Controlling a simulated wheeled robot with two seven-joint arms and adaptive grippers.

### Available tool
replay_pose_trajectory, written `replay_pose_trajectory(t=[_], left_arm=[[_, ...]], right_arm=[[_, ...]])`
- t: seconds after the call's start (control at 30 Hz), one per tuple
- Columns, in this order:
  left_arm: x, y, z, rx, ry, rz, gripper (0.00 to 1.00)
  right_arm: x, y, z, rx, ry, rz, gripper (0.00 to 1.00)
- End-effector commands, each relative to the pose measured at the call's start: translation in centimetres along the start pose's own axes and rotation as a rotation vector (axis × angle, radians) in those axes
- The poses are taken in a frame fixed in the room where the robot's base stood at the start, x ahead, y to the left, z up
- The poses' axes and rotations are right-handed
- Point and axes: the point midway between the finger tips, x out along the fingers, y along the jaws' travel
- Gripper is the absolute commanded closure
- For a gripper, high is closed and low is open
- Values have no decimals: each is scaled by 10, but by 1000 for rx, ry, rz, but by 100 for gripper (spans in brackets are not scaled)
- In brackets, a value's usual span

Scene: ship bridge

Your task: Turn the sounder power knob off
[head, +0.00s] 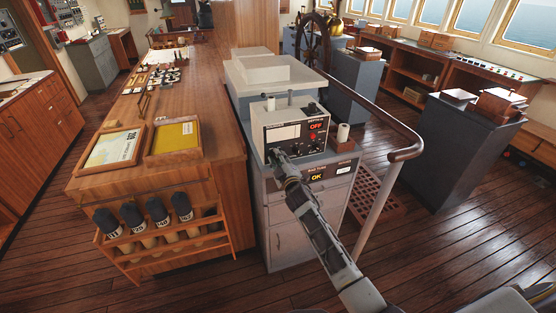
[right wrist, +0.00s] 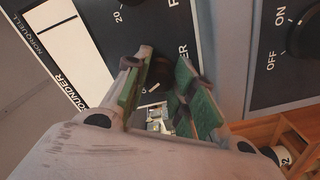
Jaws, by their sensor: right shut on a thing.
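The sounder (head: 287,131) is a grey box with a white-and-dark front on top of a cabinet. Its display shows red "OFF" (head: 316,126). My right gripper (head: 274,156) is at the lower left of its front. In the right wrist view, the fingers of my right gripper (right wrist: 160,88) are shut on a dark round knob (right wrist: 159,70) on the sounder's black panel. A label ending in "ER" is beside it, partly hidden by a finger. The knob's pointer and exact setting are hidden. My left gripper is not in view.
Another dark knob (right wrist: 306,38) marked ON and OFF is on a separate panel to the right in the wrist view. A handrail (head: 405,152) curves right of the cabinet. A wooden chart table (head: 190,100) stands left. A white cup (head: 343,132) sits beside the sounder.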

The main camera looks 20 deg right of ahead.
Motion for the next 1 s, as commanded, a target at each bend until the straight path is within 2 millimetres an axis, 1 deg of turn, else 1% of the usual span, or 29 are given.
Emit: replay_pose_trajectory(t=[0.23,0.6,0.63,0.8,1.0], left_arm=[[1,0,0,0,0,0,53],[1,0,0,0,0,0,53],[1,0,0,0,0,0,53],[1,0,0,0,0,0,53],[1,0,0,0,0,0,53]], right_arm=[[0,-1,0,-61,0,-1,98],[0,-1,0,-67,0,-2,98],[0,-1,0,-66,0,-2,73],[0,-1,0,-66,0,-1,52],[0,0,0,-65,0,-1,52]])
